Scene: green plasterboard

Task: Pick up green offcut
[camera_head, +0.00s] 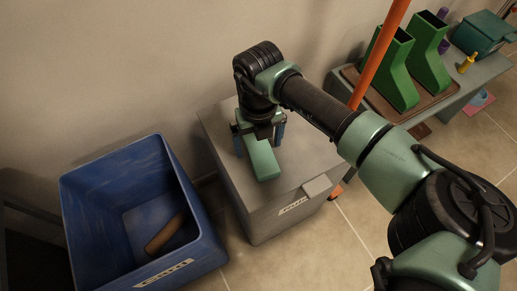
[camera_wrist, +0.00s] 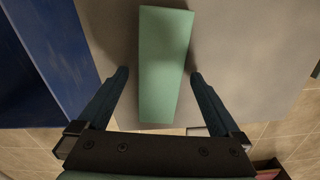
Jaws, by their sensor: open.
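The green offcut (camera_head: 263,160) is a flat, pale green oblong block lying on the top of a grey box (camera_head: 308,160). In the wrist view the offcut (camera_wrist: 163,66) runs lengthwise between my fingers, with a gap on each side. My gripper (camera_head: 258,136) is open and points down over the offcut, its fingers straddling the far part. In the wrist view the fingertips of my gripper (camera_wrist: 158,76) are beside the offcut, apart from it. The far part of the offcut is partly hidden by my gripper in the head view.
A blue bin (camera_head: 88,232) with a brown piece (camera_head: 165,233) inside stands left of the grey box. An orange pole (camera_head: 378,55) rises behind my arm. Green boots (camera_head: 428,62) on a brown tray and a teal box (camera_head: 480,32) are on a bench at the right.

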